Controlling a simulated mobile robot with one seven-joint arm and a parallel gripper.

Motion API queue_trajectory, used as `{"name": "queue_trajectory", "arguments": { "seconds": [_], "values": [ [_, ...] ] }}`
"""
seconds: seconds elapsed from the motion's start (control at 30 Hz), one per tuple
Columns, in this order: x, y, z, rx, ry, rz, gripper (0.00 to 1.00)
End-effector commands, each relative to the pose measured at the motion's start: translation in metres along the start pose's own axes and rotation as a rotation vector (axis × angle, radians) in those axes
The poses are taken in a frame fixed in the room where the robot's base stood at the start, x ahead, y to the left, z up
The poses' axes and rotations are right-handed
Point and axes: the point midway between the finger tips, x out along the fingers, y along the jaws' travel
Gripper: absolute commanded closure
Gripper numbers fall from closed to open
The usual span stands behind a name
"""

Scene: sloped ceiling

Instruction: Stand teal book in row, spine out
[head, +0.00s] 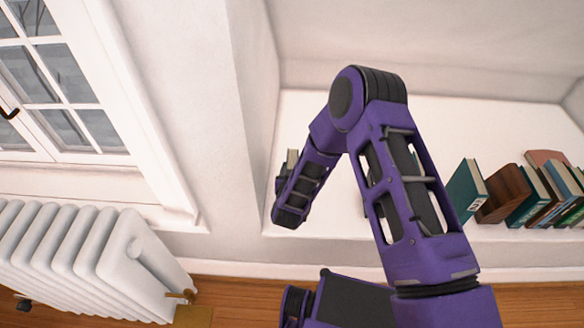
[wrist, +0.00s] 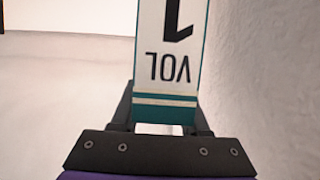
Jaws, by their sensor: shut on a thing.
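The teal book (wrist: 178,60) fills the upper middle of the wrist view. Its pale spine faces the camera, with "VOL 1" upside down and teal bands at the near end. My gripper (wrist: 164,112) is shut on it, with a dark finger on each side. In the head view, my gripper is mostly hidden behind my forearm at the left end of the white shelf (head: 320,112). Part of a dark-covered book with pale pages (head: 292,158) shows there, apparently the held one.
Right of that teal book are a brown wooden block (head: 504,193) and several leaning books (head: 550,190). A pale wall (wrist: 265,80) is close on the right in the wrist view. A window (head: 50,90) and white radiator (head: 80,255) are at left. My arm hides the shelf's middle.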

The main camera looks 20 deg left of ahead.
Motion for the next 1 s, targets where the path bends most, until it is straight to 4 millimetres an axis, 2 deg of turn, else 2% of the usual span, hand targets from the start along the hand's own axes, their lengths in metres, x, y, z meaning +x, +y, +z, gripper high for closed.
{"name": "queue_trajectory", "arguments": {
  "seconds": [0.03,0.17,0.2,0.57,0.67,1.0],
  "values": [
    [0.000,0.000,0.001,0.000,0.000,0.000,0.52],
    [0.000,0.000,0.001,0.000,0.000,0.000,0.28],
    [0.000,0.000,0.001,0.000,0.000,0.000,0.25],
    [-0.004,0.000,-0.003,0.000,-0.001,0.000,0.25],
    [-0.018,-0.001,-0.003,-0.002,-0.002,-0.002,0.25],
    [-0.090,-0.001,-0.003,-0.003,-0.003,-0.003,0.25]
  ]
}}
